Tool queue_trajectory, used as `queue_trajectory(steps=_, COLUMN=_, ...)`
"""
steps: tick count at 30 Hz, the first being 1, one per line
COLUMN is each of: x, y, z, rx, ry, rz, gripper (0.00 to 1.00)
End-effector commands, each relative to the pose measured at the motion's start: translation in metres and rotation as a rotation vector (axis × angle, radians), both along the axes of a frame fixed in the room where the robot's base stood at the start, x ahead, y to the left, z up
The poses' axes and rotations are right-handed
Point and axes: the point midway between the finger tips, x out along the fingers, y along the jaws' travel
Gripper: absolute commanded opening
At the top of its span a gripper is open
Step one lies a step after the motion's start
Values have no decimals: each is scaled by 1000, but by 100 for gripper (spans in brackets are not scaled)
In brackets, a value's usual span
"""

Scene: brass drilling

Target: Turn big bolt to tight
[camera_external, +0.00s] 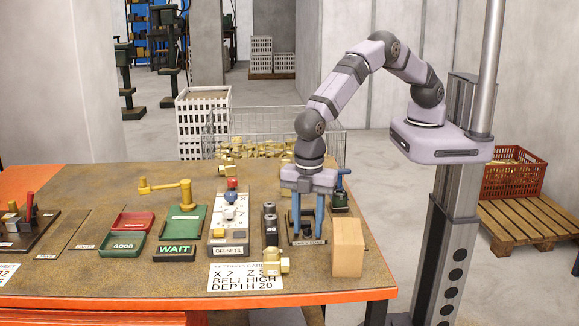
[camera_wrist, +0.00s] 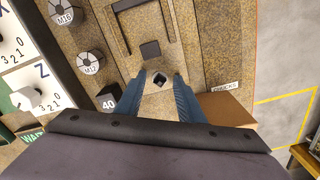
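My gripper (camera_external: 306,238) points straight down over a dark-framed plate on the workbench. In the wrist view its two blue fingers (camera_wrist: 159,77) are apart, with a visible gap between the tips. Between and just beyond the tips is a small dark square piece on a pale round base (camera_wrist: 158,81). It may be the big bolt, but no readable label confirms this. The fingers do not appear to touch it. A larger dark square block (camera_wrist: 150,50) lies just beyond it on the tan plate. In the external view the fingers and frame hide the small piece.
A wooden block (camera_external: 347,247) stands close at the gripper's right. A brass fitting (camera_external: 275,262) is in front.

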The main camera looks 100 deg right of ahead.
Motion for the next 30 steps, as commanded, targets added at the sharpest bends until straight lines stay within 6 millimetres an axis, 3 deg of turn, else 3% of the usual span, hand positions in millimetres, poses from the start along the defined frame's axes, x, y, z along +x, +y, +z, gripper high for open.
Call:
queue_trajectory(steps=1, x=0, y=0, z=0, rx=0, ry=0, rz=0, gripper=22)
queue_trajectory(steps=4, x=0, y=0, z=0, rx=0, ry=0, rz=0, gripper=0)
queue_trajectory(steps=24, x=0, y=0, z=1, rx=1, ry=0, rz=-130, gripper=0)
queue_trajectory(steps=25, x=0, y=0, z=1, rx=1, ry=0, rz=-130, gripper=27)
queue_trajectory(steps=26, x=0, y=0, z=1, rx=1, ry=0, rz=-130, gripper=34)
queue_trajectory(steps=27, x=0, y=0, z=1, rx=1, ry=0, rz=-129, gripper=38)
queue_trajectory(steps=30, x=0, y=0, z=1, rx=1, ry=0, rz=-129, gripper=38)
